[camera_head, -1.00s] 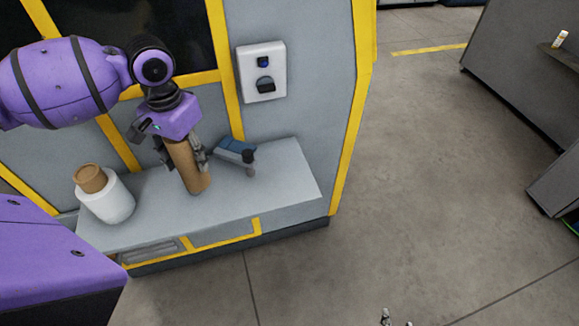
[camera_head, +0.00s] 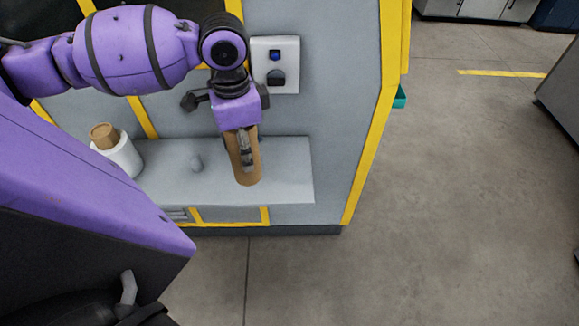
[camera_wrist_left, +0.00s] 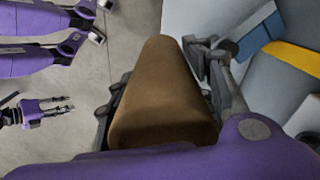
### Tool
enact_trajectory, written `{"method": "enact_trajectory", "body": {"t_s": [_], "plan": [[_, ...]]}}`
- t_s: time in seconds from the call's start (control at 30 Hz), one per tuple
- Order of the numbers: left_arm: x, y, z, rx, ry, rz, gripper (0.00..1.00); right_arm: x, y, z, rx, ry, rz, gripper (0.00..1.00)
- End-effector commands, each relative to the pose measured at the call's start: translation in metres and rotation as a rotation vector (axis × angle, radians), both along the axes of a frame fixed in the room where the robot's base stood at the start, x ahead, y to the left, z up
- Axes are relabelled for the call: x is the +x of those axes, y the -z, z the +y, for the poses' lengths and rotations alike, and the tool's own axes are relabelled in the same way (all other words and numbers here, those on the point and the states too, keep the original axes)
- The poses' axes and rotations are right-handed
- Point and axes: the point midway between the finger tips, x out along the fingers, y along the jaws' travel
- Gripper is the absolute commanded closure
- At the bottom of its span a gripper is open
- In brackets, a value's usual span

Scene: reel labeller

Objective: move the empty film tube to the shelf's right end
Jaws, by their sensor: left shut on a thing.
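The empty film tube (camera_head: 247,172) is a brown cardboard cylinder. My left gripper (camera_head: 246,152) is shut on it and holds it nearly upright over the right part of the grey shelf (camera_head: 290,180). I cannot tell whether its lower end touches the shelf. In the left wrist view the tube (camera_wrist_left: 165,95) lies between the fingers of my left gripper (camera_wrist_left: 165,90). My right gripper (camera_wrist_left: 62,106) shows small at the left of that view, empty, its fingers apart, away from the shelf.
A white film roll (camera_head: 125,156) with a brown core stands at the shelf's left. A blue thing (camera_wrist_left: 258,35) shows in the wrist view. A white wall box (camera_head: 276,65) is behind my gripper. Bare shelf lies right of the tube.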

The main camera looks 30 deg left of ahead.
Motion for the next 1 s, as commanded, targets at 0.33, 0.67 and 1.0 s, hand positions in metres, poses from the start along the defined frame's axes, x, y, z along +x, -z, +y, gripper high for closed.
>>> {"method": "enact_trajectory", "body": {"t_s": [0.33,0.67,1.0], "plan": [[0.028,0.014,0.000,-0.004,0.106,0.003,0.83,-0.002,0.007,0.000,-0.003,-0.009,0.010,0.60],[0.101,0.058,0.013,-0.004,0.105,0.007,0.83,0.000,0.014,0.003,0.003,0.005,0.005,0.60],[0.130,0.090,0.019,-0.003,0.107,0.002,0.83,-0.001,0.016,-0.005,-0.010,0.012,0.004,0.60]]}}
